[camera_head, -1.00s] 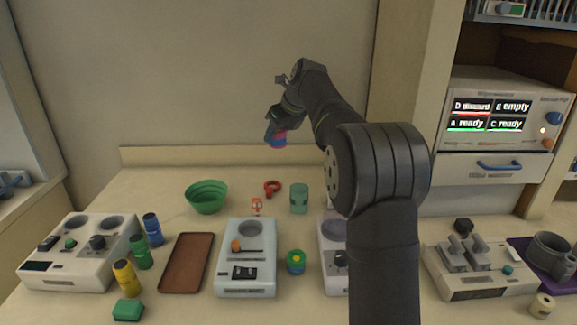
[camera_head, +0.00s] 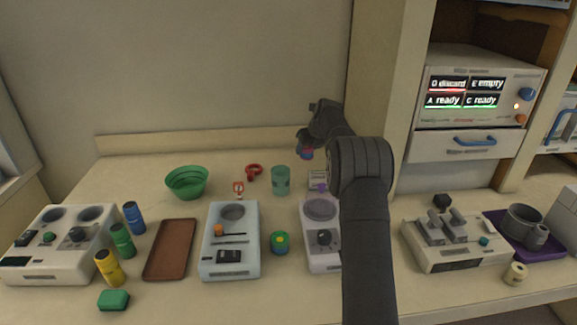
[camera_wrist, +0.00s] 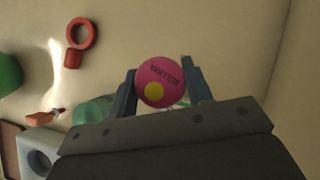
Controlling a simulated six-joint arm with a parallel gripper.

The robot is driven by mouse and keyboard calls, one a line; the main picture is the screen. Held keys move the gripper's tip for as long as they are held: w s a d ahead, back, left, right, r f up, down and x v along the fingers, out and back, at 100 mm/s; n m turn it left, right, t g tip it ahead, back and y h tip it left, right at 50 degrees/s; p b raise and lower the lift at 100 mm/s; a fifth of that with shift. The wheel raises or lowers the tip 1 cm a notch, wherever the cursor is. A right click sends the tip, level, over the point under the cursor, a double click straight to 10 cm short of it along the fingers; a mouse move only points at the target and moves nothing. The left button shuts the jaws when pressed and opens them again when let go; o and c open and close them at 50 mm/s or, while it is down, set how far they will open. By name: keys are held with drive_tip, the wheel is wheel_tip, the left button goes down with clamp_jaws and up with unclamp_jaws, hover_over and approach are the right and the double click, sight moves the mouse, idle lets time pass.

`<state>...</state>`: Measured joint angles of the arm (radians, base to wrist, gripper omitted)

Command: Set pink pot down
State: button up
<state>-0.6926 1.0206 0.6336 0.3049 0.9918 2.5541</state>
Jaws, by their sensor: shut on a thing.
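The pink pot (camera_wrist: 160,82) is held between the two fingers of my gripper (camera_wrist: 160,90) in the wrist view. Its round pink top carries the word "WATER" and a yellow dot. In the head view my gripper (camera_head: 306,148) is above the back of the counter, near the wall, and a small pink and blue part of the pot (camera_head: 306,155) shows below it. The pot is in the air, apart from the counter. My gripper hides most of its side.
A green bowl (camera_head: 187,183), a brown tray (camera_head: 170,250) and several devices fill the counter. Bare counter (camera_head: 140,180) shows at the back left.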

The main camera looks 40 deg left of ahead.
drive_tip(key=a+f, duration=0.1)
drive_tip(key=a, duration=0.1)
drive_tip(key=s+a+f, duration=0.1)
drive_tip(key=a, duration=0.1)
drive_tip(key=s+a+f, duration=0.1)
drive_tip(key=a+f, duration=0.1)
drive_tip(key=shift+a+f, duration=0.1)
drive_tip(key=shift+a, duration=0.3)
drive_tip(key=shift+f, duration=2)
drive_tip(key=shift+f, duration=0.2)
drive_tip(key=o, duration=1.1)
drive_tip(key=shift+r, duration=0.1)
drive_tip(key=shift+r, duration=0.2)
drive_tip(key=v, duration=1.1)
drive_tip(key=shift+d+r, duration=0.2)
drive_tip(key=shift+r, duration=0.1)
